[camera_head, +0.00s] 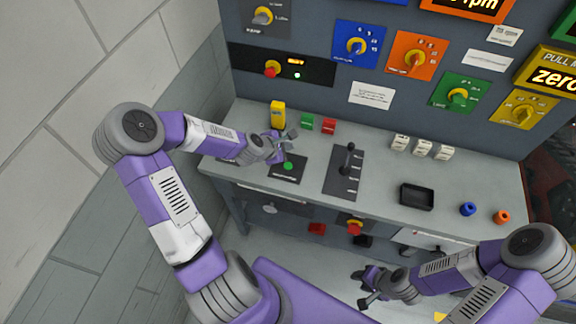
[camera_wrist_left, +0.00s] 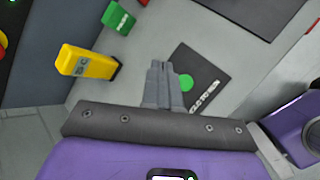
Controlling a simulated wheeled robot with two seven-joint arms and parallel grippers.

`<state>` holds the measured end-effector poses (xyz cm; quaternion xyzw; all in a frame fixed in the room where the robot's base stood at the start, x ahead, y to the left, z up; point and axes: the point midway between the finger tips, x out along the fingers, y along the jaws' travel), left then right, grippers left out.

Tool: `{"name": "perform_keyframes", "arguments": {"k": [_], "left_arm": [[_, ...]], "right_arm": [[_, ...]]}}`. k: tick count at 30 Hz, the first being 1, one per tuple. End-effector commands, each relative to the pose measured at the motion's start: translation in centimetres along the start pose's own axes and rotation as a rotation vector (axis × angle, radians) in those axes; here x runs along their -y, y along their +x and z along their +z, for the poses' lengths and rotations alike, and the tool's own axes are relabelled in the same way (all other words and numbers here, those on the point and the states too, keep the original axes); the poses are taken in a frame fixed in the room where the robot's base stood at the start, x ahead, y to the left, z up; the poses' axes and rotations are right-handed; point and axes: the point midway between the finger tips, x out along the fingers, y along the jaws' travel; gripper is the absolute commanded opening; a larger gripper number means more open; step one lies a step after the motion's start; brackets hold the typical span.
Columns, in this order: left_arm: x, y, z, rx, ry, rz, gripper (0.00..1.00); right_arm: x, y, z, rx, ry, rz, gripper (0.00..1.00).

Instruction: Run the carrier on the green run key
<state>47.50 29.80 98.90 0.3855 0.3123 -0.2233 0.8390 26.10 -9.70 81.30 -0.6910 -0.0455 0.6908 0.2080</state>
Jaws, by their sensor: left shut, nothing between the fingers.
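A round green button (camera_head: 288,166) sits on a dark labelled plate on the console's grey top. It also shows in the left wrist view (camera_wrist_left: 186,83), just right of the fingertips. A small green block key (camera_head: 307,122) stands further back beside a red one (camera_head: 328,126); the green one is also in the left wrist view (camera_wrist_left: 118,18). My left gripper (camera_head: 284,147) is shut and empty above the console, close to the button's plate; contact cannot be told. My right gripper (camera_head: 364,289) appears open and empty, low in front of the console.
A yellow block (camera_head: 278,114) stands just behind my left gripper. A black lever (camera_head: 347,158) rises from a dark plate to the right. A black tray (camera_head: 416,196), a blue ring (camera_head: 467,209) and an orange ring (camera_head: 502,217) lie further right. The panel behind carries several knobs.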

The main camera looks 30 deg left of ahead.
Motion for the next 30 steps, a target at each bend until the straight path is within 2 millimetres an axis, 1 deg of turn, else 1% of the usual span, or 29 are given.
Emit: {"name": "perform_keyframes", "arguments": {"k": [15, 18, 22, 30], "left_arm": [[3.6, 4.8, -3.5, 0.000, 0.000, -0.001, 0.00], [4.0, 5.5, -4.0, 0.000, 0.001, -0.001, 0.00], [4.3, 5.9, -4.3, 0.000, 0.001, 0.000, 0.00], [4.2, 5.8, -4.2, 0.000, 0.001, 0.000, 0.00]], "right_arm": [[-2.0, 5.4, -0.2, 0.000, 0.000, 0.000, 0.38], [-2.3, 6.2, -0.3, 0.000, 0.000, 0.000, 0.38], [-2.4, 6.5, -0.3, 0.000, 0.000, 0.000, 0.38], [-2.4, 6.4, -0.3, 0.000, 0.000, 0.000, 0.38]]}}
